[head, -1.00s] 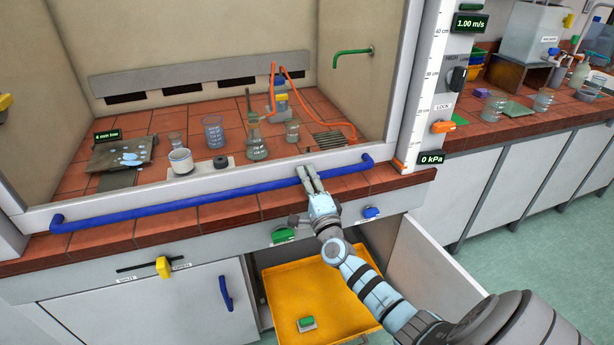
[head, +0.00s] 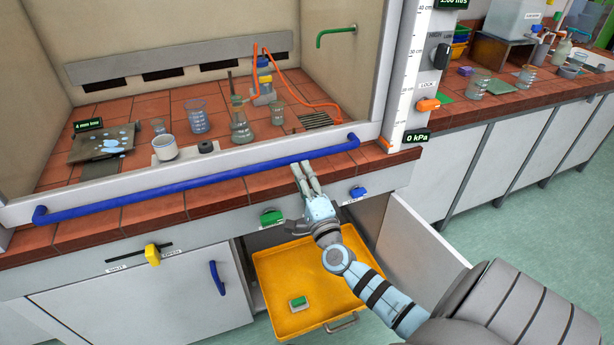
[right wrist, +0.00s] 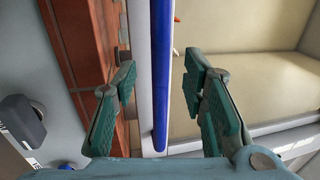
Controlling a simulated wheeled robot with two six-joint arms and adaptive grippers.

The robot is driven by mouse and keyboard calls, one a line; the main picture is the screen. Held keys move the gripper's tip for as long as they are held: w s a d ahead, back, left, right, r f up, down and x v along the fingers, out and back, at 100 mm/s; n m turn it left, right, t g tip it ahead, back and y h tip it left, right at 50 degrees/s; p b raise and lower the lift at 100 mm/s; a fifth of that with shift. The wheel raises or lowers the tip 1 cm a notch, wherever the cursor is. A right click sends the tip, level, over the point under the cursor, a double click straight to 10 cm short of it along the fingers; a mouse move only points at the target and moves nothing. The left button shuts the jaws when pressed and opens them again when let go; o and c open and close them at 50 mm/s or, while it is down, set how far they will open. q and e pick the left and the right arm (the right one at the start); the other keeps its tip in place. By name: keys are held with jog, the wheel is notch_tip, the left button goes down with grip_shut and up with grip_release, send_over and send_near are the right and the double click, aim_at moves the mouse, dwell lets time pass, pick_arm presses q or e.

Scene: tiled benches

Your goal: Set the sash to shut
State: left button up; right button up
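The sash's blue handle bar (head: 200,182) runs along its white bottom rail (head: 105,190), low over the front of the red tiled bench. I cannot tell whether a gap is left under the rail. My right gripper (head: 304,164) is in front of the bench, its fingertips just below the bar in the head view. In the right wrist view it is open and empty (right wrist: 165,100), with the blue bar (right wrist: 161,70) seen between its two spread fingers, touching neither. My left gripper is not in view.
An open drawer with a yellow tray (head: 335,312) is below my right arm. Green (head: 271,217), blue (head: 358,192) and yellow (head: 152,255) controls line the front panel. Glassware, including a beaker (head: 198,118), stands inside the hood. An orange lock switch (head: 428,104) is on the right post.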

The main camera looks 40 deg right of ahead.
jog(key=v, duration=0.5)
jog(key=shift+s+a, duration=0.1)
jog(key=shift+s, duration=0.15)
